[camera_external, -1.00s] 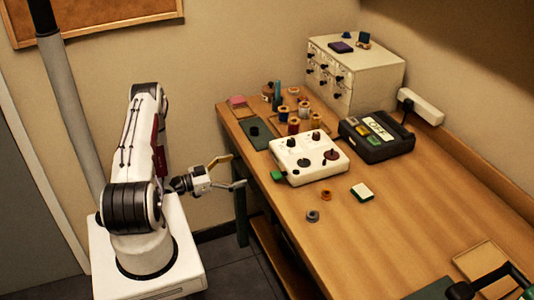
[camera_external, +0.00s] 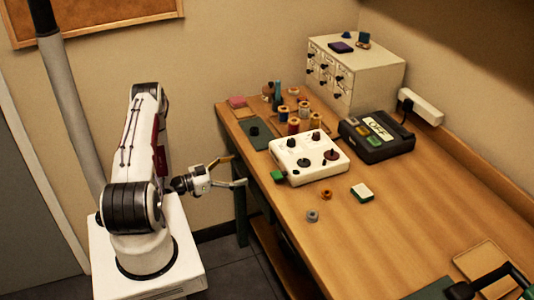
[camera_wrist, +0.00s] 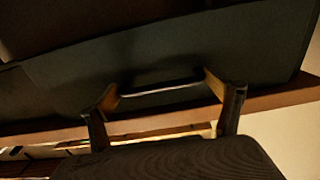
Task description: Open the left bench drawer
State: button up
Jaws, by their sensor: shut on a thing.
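In the wrist view a dark drawer front (camera_wrist: 190,45) fills the upper part, with a thin dark bar handle (camera_wrist: 158,89) along it. My gripper (camera_wrist: 163,90) has one finger at each end of this handle and is shut on it. In the external view my gripper (camera_external: 240,170) is at the left side of the wooden bench (camera_external: 330,245), beside its edge. The drawer front and handle are hard to make out there, so I cannot tell from that view how far the drawer stands out.
On the bench are a white control box (camera_external: 325,165), a black device marked OFF (camera_external: 377,135), several spools and a white cabinet (camera_external: 372,80). A shelf (camera_external: 268,245) shows under the bench. The floor (camera_external: 230,260) between my base and the bench is clear.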

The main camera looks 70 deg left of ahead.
jog(key=s, duration=2.3)
jog(key=shift+d, duration=0.15)
jog(key=shift+s, duration=0.1)
jog(key=o, duration=1.3)
jog(key=shift+c, duration=0.2)
jog(key=shift+s, duration=0.15)
jog(key=s, duration=1.1)
jog(key=shift+s, duration=0.35)
